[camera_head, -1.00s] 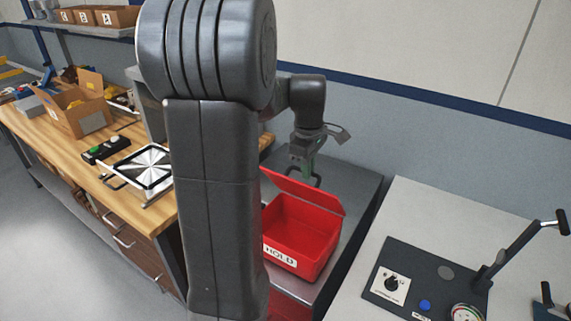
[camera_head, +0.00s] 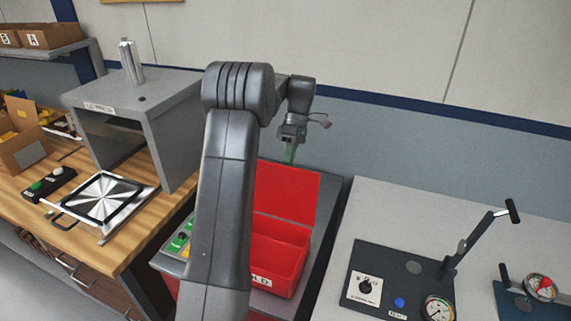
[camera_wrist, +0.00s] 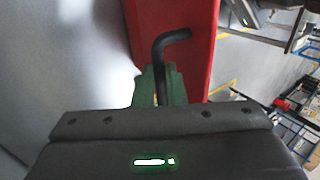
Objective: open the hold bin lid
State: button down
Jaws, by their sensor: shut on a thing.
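The red hold bin (camera_head: 278,262) stands on a grey cabinet, its label partly hidden behind my arm. Its red lid (camera_head: 287,192) stands raised, close to upright, at the bin's back edge. My gripper (camera_head: 290,153) is at the lid's top edge. In the wrist view my green gripper fingers (camera_wrist: 160,84) are shut on the lid's dark bent handle (camera_wrist: 168,45), with the red lid (camera_wrist: 200,40) right behind it. The bin's inside is open to view and its visible part looks empty.
A grey box-shaped machine (camera_head: 135,105) and a metal plate fixture (camera_head: 104,200) stand on the wooden bench to the left. A pale table (camera_head: 440,225) with a lever fixture (camera_head: 465,250) and gauges is on the right. The wall is close behind the bin.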

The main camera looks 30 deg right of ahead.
jog(key=shift+w+d+f+y, duration=0.15)
jog(key=shift+f+y, duration=0.15)
jog(key=shift+f, duration=0.2)
jog(key=c, duration=1.5)
grip_release()
jog(key=shift+w, duration=0.1)
jog(key=shift+r, duration=0.2)
